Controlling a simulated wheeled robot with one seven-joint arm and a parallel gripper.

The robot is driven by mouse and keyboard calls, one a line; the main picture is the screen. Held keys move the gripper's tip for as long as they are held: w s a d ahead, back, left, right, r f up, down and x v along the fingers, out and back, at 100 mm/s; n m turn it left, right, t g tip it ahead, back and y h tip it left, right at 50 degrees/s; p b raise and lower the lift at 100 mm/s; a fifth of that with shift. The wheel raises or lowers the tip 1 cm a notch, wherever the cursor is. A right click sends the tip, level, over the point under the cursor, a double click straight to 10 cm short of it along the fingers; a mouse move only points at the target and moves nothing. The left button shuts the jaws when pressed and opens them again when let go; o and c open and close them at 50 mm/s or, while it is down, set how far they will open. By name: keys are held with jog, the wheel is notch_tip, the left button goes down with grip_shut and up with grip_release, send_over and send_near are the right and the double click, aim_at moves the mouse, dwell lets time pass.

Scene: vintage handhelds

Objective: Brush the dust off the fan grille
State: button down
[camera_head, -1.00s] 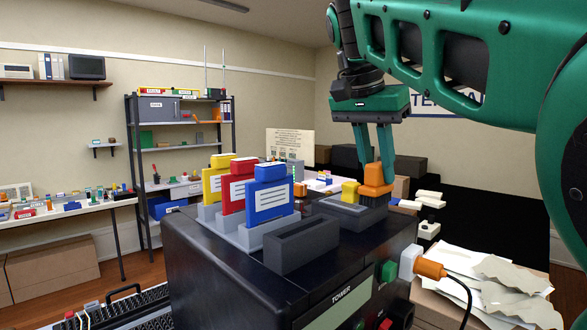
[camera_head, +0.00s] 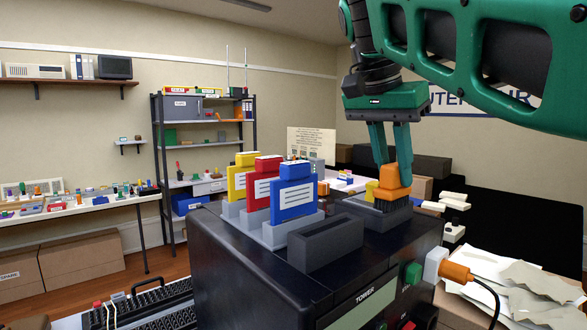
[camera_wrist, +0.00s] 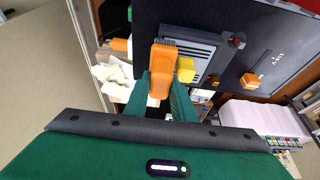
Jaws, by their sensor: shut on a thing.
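My gripper (camera_head: 391,160) is shut on the orange handle of a brush (camera_head: 395,182), held upright with dark bristles down. The bristles are at the right end of the grey fan grille (camera_head: 352,213) on top of the black tower (camera_head: 300,290); they look to be touching it, but I cannot be sure. In the wrist view the brush (camera_wrist: 161,68) is between my fingers (camera_wrist: 160,88), and the slatted grille (camera_wrist: 203,48) shows beside it. A yellow block (camera_wrist: 185,70) sits by the grille, partly behind the brush in the head view. I cannot make out dust.
Blue (camera_head: 293,192), red (camera_head: 264,185) and yellow (camera_head: 240,180) cartridges stand in grey slots left of the grille. A dark grey slotted block (camera_head: 325,242) is in front. An orange plug (camera_head: 455,272) sticks out of the tower's right side. Papers (camera_head: 520,285) lie at right.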

jog(key=shift+w+d, duration=0.35)
jog(key=shift+d, duration=0.1)
jog(key=shift+r, duration=4)
